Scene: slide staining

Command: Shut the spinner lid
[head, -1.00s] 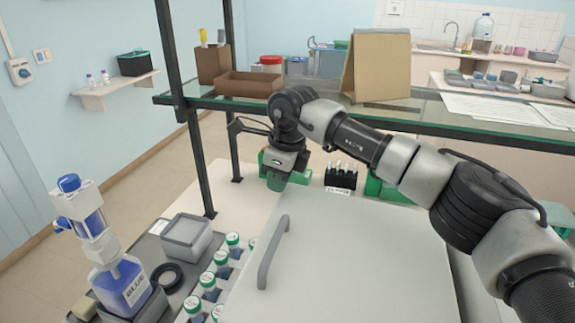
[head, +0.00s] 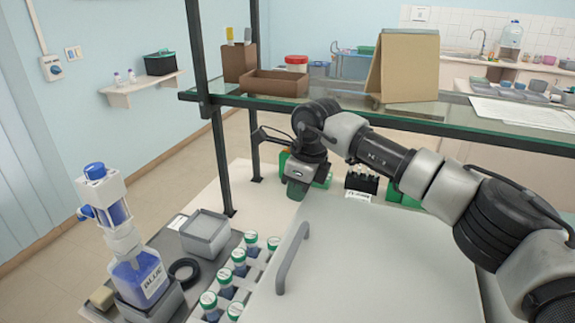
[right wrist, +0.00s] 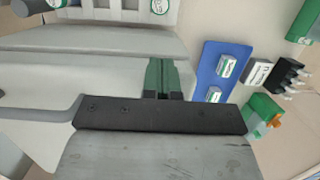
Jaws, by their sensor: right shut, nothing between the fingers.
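The spinner lid (head: 380,265) is a large, pale grey flat panel at the bottom centre of the head view. A grey bar handle (head: 291,258) runs along its left side. How far the lid is raised is hard to tell, and the spinner body beneath is mostly hidden. My right gripper (head: 296,190) points down at the lid's far left corner, apart from the handle. In the right wrist view its green fingertips (right wrist: 163,76) are closed together and empty, close to a pale grey surface. Contact with the lid cannot be told. My left gripper is not in view.
Green-capped jars (head: 239,262) stand left of the lid, beside a grey lidded box (head: 205,233) and a blue stain bottle (head: 140,278). A glass shelf (head: 430,125) crosses behind my right arm. A black rack (head: 361,183) stands beyond the lid.

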